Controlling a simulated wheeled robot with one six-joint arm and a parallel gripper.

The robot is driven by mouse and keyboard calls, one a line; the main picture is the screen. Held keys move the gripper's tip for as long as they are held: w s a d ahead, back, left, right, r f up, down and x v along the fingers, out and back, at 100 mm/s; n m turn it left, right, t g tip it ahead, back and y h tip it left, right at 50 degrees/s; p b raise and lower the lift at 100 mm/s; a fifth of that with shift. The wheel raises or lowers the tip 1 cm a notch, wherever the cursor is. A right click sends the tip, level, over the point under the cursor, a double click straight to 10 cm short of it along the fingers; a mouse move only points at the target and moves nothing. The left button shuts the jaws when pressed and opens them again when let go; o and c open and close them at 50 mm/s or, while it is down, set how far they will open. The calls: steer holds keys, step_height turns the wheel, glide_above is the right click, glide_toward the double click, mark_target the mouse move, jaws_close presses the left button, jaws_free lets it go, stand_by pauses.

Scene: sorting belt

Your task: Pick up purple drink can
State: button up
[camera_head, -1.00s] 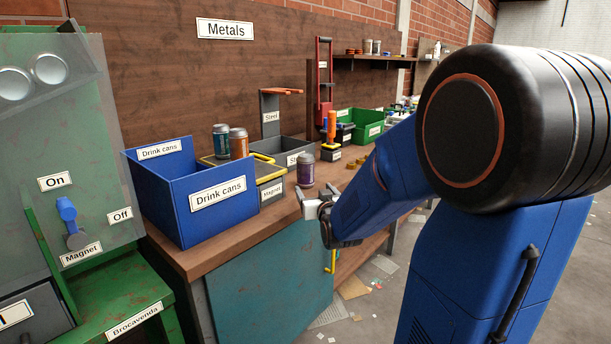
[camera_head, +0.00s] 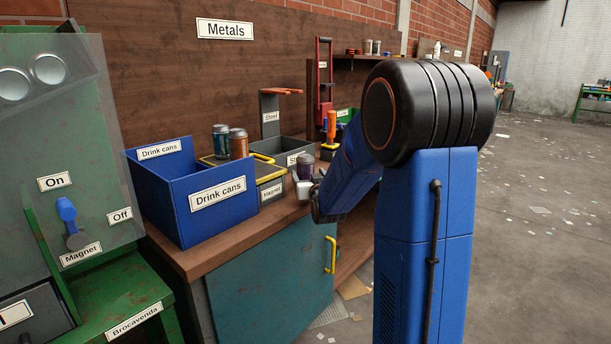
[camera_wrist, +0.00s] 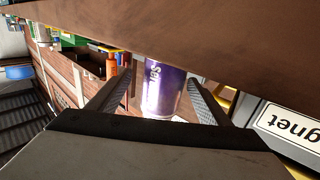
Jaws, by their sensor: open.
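The purple drink can (camera_head: 306,167) stands near the front edge of the wooden workbench, to the right of the magnet box. In the head view its lower part is hidden behind my gripper (camera_head: 303,189). In the wrist view the purple can (camera_wrist: 163,88) shows between my two open fingers (camera_wrist: 155,92), with a gap to each side. The wrist picture is turned over, with the bench top above. I cannot tell whether either finger touches the can.
A blue drink cans bin (camera_head: 218,213) stands at the left. A teal can (camera_head: 221,141) and a copper can (camera_head: 239,143) stand behind it. The magnet box (camera_head: 271,190) is close on the left of my gripper. A dark steel bin (camera_head: 292,148) is behind.

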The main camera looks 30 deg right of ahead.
steer(key=shift+a+x, duration=0.15)
steer(key=shift+x, duration=1.25)
steer(key=shift+a+x, duration=0.1)
steer(key=shift+x, duration=1.35)
steer(key=shift+r, duration=0.1)
steer(key=c, duration=1.1)
